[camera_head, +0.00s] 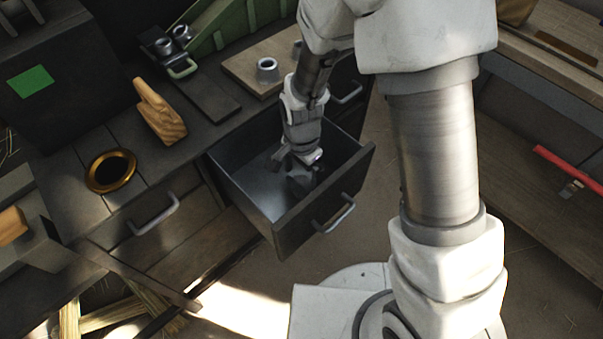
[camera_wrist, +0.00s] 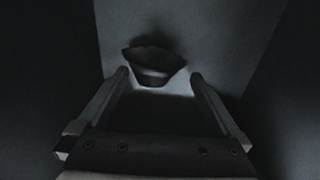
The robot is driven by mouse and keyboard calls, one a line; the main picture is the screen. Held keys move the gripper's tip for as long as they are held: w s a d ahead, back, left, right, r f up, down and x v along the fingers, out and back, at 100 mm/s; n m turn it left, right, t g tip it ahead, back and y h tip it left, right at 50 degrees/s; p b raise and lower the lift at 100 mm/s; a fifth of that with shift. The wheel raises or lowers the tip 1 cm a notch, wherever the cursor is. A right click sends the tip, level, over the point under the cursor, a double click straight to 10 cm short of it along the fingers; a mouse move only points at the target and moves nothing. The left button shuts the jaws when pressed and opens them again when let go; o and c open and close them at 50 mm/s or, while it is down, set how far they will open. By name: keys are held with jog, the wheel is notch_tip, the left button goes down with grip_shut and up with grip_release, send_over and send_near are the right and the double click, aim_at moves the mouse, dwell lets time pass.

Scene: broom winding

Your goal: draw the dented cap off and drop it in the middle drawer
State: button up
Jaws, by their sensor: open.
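The middle drawer (camera_head: 322,212) is pulled open, between a shut drawer on its left and another on its right. My gripper (camera_head: 303,178) is down inside it. In the wrist view my gripper (camera_wrist: 159,80) has its two fingers spread apart. A dark, cup-like piece with an uneven rim, which looks like the dented cap (camera_wrist: 154,66), lies on the drawer's pale floor just beyond and between the fingertips. A gap shows on both sides, so the fingers do not grip it. In the head view I cannot make out the cap apart from my gripper.
On the bench above stand a wooden board (camera_head: 240,72) with a metal collar (camera_head: 267,66), a wooden block (camera_head: 160,112) and a brass ring (camera_head: 110,170). The drawer walls rise close around my gripper. A workbench with a red bar (camera_head: 566,165) stands at the right.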

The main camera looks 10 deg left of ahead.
jog(key=shift+r+p, duration=2.1)
jog(key=shift+r, duration=0.6)
notch_tip(320, 180, up, 12)
jog(key=p, duration=0.9)
jog(key=shift+p, duration=0.35)
jog(key=w+d+r+n+t+p, duration=0.15)
jog(key=d+r, duration=0.25)
jog(key=r, duration=0.6)
jog(key=s+d+r+n+t+p, duration=0.1)
jog(key=s+d+r+n, duration=0.1)
jog(key=s+d+r, duration=0.2)
jog(key=s+d+r+n+t+p, duration=0.1)
jog(key=s+d+r, duration=0.3)
jog(key=r, duration=0.7)
jog(key=s+d+r+n+t+p, duration=0.2)
jog(key=s+d+r+n+p, duration=0.1)
jog(key=d+r, duration=0.3)
jog(key=shift+d+v, duration=0.2)
jog(key=shift+v, duration=0.85)
